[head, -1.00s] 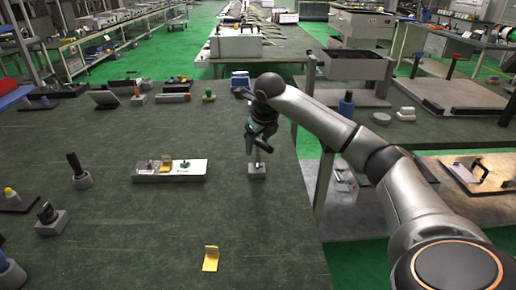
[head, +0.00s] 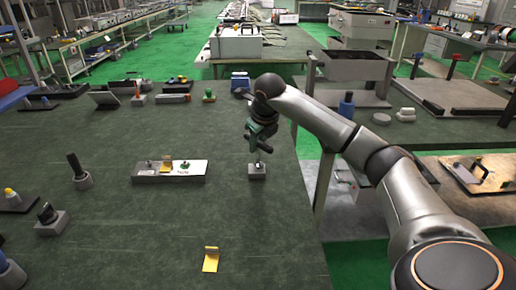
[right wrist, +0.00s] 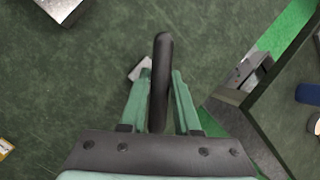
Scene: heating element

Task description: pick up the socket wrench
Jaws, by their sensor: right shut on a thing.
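The socket wrench has a black handle (right wrist: 162,85), which stands between the two green fingers of my right gripper (right wrist: 159,80) in the right wrist view. In the head view my right gripper (head: 262,143) is above a small grey block (head: 257,173) near the table's right edge, shut on the wrench. A thin shaft shows between the gripper and the block. I cannot tell whether its lower end is still in the block. The gripper hides most of the wrench in the head view. My left gripper is not in view.
A grey tray block with small parts (head: 150,179) lies left of the gripper. A yellow bracket (head: 211,259) lies near the front. Dark-handled tools in stands (head: 80,175) are at the left. The table right of the gripper ends at a gap (right wrist: 240,105).

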